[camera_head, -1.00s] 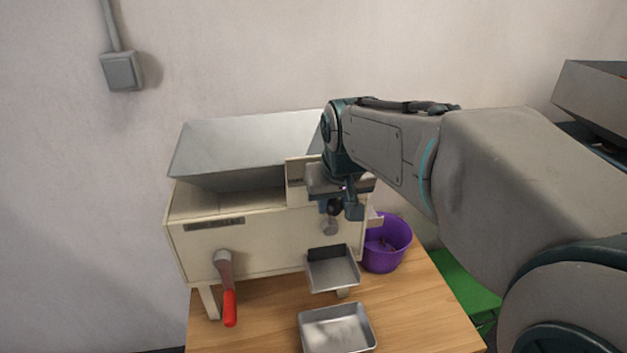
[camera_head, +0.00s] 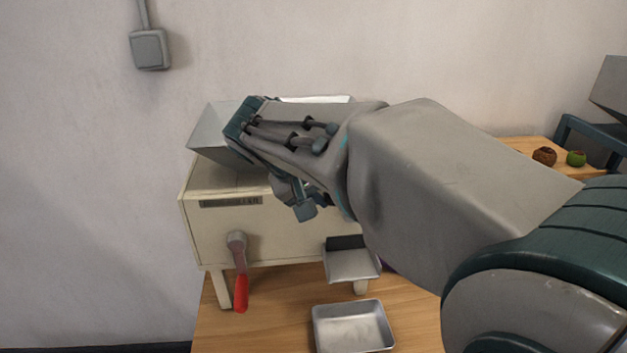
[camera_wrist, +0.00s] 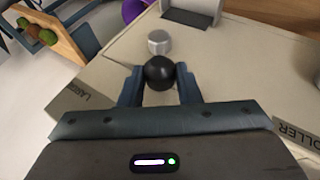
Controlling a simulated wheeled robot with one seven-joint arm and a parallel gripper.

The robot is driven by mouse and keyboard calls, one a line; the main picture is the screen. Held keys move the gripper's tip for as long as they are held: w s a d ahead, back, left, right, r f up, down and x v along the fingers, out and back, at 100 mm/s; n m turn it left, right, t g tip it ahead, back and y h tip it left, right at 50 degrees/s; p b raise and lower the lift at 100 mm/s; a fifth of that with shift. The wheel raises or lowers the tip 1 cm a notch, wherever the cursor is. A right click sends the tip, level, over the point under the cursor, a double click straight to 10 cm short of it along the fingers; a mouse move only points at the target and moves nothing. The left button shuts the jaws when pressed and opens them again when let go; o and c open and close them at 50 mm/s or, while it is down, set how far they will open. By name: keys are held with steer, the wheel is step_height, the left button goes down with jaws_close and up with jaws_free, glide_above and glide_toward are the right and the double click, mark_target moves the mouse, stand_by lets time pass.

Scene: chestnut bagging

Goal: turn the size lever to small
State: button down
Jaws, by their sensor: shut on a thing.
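The size lever's round black knob (camera_wrist: 159,72) sits between the two fingers of my gripper (camera_wrist: 158,86) in the wrist view. The fingers are shut on it from both sides. A silver cylinder (camera_wrist: 159,41) stands just beyond the knob. In the head view my gripper (camera_head: 304,207) is at the front of the cream machine (camera_head: 220,226), and my arm hides the knob and the right part of the front.
A red-handled crank (camera_head: 240,275) hangs at the machine's front left. A metal chute (camera_head: 352,264) and a metal tray (camera_head: 352,328) are below my arm. A purple bucket (camera_wrist: 133,9) shows in the wrist view. A brown ball (camera_head: 544,156) and a green one (camera_head: 576,158) lie far right.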

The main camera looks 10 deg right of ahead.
steer(key=shift+a+f, duration=0.15)
stand_by(0.3)
steer(key=c, duration=1.1)
jaws_free()
steer(key=v, duration=1.3)
steer(key=shift+s+a+r, duration=0.1)
steer(key=shift+a+r, duration=0.1)
steer(key=shift+a, duration=0.2)
